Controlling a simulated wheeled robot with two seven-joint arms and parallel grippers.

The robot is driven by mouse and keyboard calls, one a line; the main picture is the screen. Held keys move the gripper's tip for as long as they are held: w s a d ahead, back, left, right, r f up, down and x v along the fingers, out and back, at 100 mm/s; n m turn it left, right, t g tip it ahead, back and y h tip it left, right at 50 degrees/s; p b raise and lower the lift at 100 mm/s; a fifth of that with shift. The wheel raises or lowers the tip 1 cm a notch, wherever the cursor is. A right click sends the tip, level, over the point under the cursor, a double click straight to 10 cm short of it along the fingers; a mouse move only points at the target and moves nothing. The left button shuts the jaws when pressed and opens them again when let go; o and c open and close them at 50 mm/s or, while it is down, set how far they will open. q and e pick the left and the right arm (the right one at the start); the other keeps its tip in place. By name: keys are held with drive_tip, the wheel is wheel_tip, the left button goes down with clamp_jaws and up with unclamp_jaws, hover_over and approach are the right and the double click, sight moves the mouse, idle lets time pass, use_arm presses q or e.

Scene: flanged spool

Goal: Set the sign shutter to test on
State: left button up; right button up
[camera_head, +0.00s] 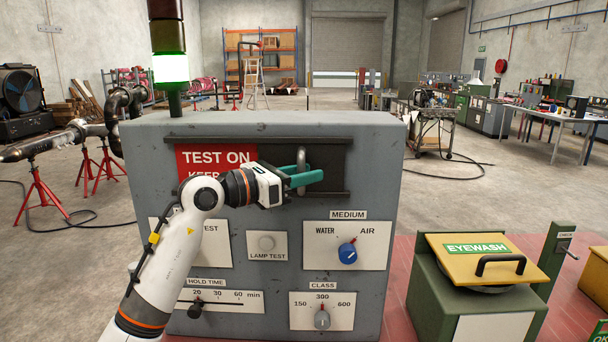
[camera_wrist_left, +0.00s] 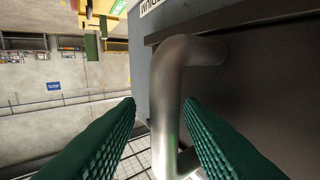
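The sign shutter (camera_head: 330,163) is a dark plate at the right end of its rails on the grey cabinet (camera_head: 150,155). The red sign (camera_head: 215,157) reading "TEST ON" shows to its left, its lower part hidden by my left arm. A metal bar handle (camera_head: 301,160) stands on the shutter. My left gripper (camera_head: 308,177) is at the handle, its green fingers apart. In the left wrist view the handle (camera_wrist_left: 172,80) passes between the fingers, with a gap to the left finger; contact with the right finger cannot be told. My right gripper is not in view.
A blue medium knob (camera_head: 347,253), a class knob (camera_head: 322,319), a hold time slider (camera_head: 196,309) and a lamp test button (camera_head: 266,243) sit below the shutter. A green lamp (camera_head: 171,69) glows above the cabinet. A yellow-lidded eyewash box (camera_head: 478,262) stands at right.

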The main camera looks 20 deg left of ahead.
use_arm(q)
drive_tip(key=b+v, duration=0.4)
drive_tip(key=v, duration=0.7)
drive_tip(key=shift+s+a, duration=0.15)
drive_tip(key=shift+s, duration=0.1)
